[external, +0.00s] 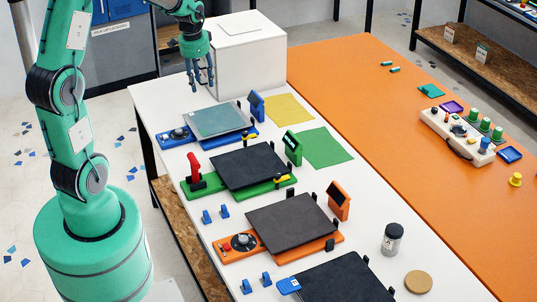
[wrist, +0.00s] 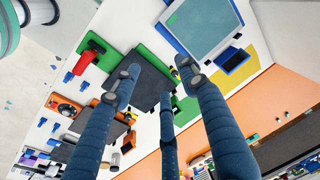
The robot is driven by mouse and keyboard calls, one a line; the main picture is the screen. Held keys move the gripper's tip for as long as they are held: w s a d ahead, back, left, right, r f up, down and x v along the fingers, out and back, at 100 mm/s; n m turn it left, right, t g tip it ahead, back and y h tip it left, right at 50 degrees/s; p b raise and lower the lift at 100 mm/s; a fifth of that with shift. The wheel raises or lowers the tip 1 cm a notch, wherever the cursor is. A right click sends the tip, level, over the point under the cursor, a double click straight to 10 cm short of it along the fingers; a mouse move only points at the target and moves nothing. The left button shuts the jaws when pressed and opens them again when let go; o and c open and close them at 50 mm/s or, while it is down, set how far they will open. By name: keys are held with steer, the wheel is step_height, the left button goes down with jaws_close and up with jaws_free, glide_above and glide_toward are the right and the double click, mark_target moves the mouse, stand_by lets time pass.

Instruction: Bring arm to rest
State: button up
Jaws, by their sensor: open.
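My arm is green and rises from a round base at the left of the external view. My gripper (external: 201,76) hangs at the far end of the white table (external: 160,95), in front of a white box (external: 240,60). Its dark blue fingers point down. In the wrist view my gripper (wrist: 160,80) shows several fingers spread apart with nothing between them. It is open and empty, above the table and apart from the blue-based printer (external: 205,125) nearby.
Printers with green (external: 245,168) and orange (external: 290,225) bases stand along the white table.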

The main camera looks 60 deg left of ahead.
steer(key=s+d+r+t, duration=0.1)
steer(key=d+r, duration=0.8)
steer(key=d, duration=0.4)
steer(key=s+d+r+t, duration=0.1)
steer(key=s+d+r, duration=0.1)
steer(key=s+d, duration=0.4)
steer(key=s+d+r+t, duration=0.1)
steer(key=s+d+r, duration=0.2)
steer(key=d, duration=0.6)
steer(key=s+d+r+t+h, duration=0.1)
steer(key=s+d+r, duration=0.1)
steer(key=s+d, duration=0.6)
steer(key=shift+s+r+n+b, duration=0.3)
steer(key=shift+b, duration=0.1)
steer(key=shift+f, duration=0.15)
step_height(320, 180, down, 12)
steer(key=b, duration=1.2)
